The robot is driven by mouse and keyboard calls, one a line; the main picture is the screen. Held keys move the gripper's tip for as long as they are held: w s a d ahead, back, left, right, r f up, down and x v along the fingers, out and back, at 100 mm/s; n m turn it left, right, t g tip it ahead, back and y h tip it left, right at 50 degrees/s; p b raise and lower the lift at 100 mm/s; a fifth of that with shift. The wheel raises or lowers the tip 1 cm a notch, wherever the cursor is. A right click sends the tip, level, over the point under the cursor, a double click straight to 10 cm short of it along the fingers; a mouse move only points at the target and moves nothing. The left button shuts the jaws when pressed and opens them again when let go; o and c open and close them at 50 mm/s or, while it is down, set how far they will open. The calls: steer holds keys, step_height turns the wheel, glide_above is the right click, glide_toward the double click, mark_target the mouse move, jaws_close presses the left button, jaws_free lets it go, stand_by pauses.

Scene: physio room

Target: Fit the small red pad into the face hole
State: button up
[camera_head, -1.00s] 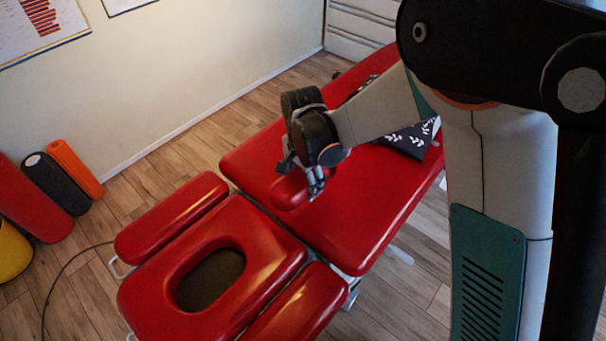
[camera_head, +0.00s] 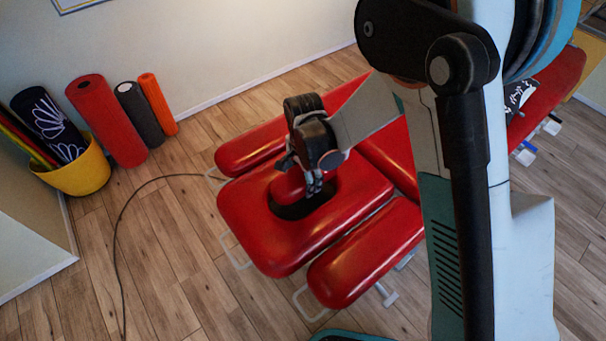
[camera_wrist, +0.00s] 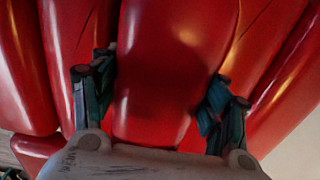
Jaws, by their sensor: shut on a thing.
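The small red pad (camera_head: 288,184) is held in my gripper (camera_head: 313,182), above the red headrest (camera_head: 255,235) of the treatment table. The dark face hole (camera_head: 290,211) shows below the pad and around its near side; the pad and gripper cover part of the hole. The pad looks above the opening, not in it; the exact gap cannot be told. In the wrist view, the pad (camera_wrist: 165,70) fills the middle between my gripper's two fingers (camera_wrist: 158,95), and the hole is hidden behind it.
Red armrests flank the headrest, one at the far side (camera_head: 248,147) and one at the near side (camera_head: 365,255). A yellow bin (camera_head: 82,172) and rolled mats (camera_head: 107,122) stand by the wall. A cable (camera_head: 125,220) lies on open wooden floor.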

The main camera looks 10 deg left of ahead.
steer(key=shift+f+b, duration=1.7)
steer(key=shift+f, duration=2.4)
steer(key=o, duration=1.2)
step_height(320, 180, up, 12)
steer(key=shift+d, duration=0.1)
